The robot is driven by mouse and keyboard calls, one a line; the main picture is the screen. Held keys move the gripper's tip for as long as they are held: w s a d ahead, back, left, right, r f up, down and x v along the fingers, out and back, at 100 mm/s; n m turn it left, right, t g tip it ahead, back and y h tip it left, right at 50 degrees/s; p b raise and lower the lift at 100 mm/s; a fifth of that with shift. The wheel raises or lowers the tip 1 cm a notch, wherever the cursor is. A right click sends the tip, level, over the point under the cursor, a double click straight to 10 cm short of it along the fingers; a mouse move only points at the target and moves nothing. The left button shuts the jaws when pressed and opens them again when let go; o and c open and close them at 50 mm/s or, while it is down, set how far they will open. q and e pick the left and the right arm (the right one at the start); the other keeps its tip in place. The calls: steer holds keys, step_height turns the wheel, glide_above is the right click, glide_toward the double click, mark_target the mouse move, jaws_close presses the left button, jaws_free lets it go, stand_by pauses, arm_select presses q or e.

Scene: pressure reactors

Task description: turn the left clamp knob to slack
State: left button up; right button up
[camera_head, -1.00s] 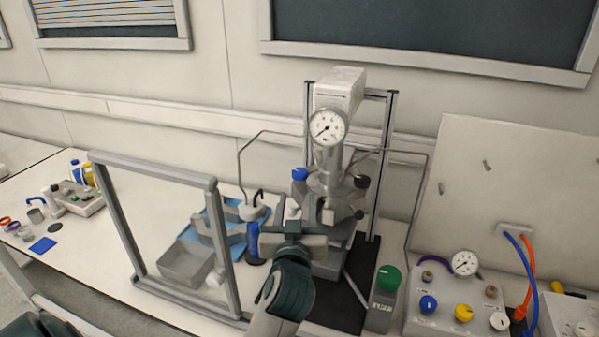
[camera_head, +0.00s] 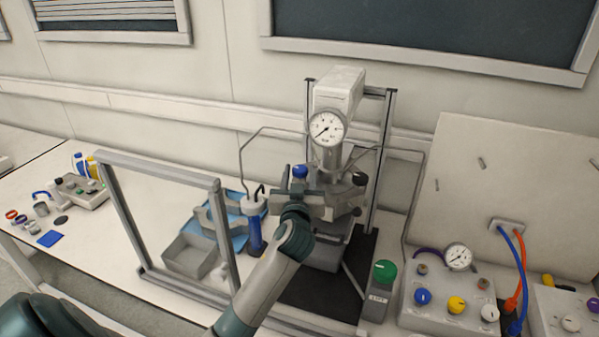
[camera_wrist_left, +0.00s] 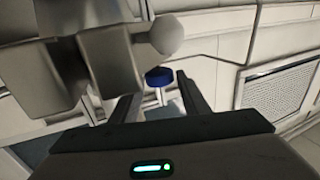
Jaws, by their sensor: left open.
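The reactor (camera_head: 331,190) stands on its black base under a pressure gauge (camera_head: 326,128). My left gripper (camera_head: 297,190) is at its left side, just below a blue knob (camera_head: 300,171), and hides part of the clamp area. In the left wrist view my left gripper (camera_wrist_left: 160,106) is open with nothing held. A pale round knob (camera_wrist_left: 167,35) on a grey block, perhaps the left clamp knob, lies beyond the fingertips, apart from them. The blue knob (camera_wrist_left: 158,76) shows beyond the gap between the fingers. My right gripper is not in view.
A clear shield frame (camera_head: 222,240) stands left of the arm, by a grey tray (camera_head: 190,254) and a blue-bodied tool (camera_head: 254,232). A green knob (camera_head: 385,271) and a control box (camera_head: 445,300) with coloured knobs stand right. Thin tubing (camera_head: 243,165) runs beside the reactor.

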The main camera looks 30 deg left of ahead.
arm_select(q)
steer(key=shift+c, duration=0.7)
steer(key=c, duration=0.7)
steer(key=shift+o, duration=0.2)
steer(key=shift+f, duration=0.1)
steer(key=b, duration=0.1)
steer(key=n+g+y+b, duration=0.1)
steer(key=shift+w+d+f+y+b, duration=0.1)
steer(key=shift+d+f+y+b, duration=0.05)
steer(key=shift+y+b, duration=0.2)
steer(key=n+g+y+b, duration=0.1)
steer(key=b, duration=0.2)
steer(key=n+g+y+b, duration=0.1)
steer(key=g+y+b, duration=0.1)
steer(key=b, duration=0.1)
steer(key=n+g+y+b, duration=0.1)
steer(key=n+b, duration=0.1)
steer(key=b, duration=0.1)
steer(key=shift+w+d+g, duration=0.25)
steer(key=shift+g, duration=0.05)
steer(key=shift+n+g+y+b, duration=0.55)
steer(key=shift+n+g+b, duration=0.05)
steer(key=shift+b, duration=0.65)
steer(key=shift+r, duration=0.25)
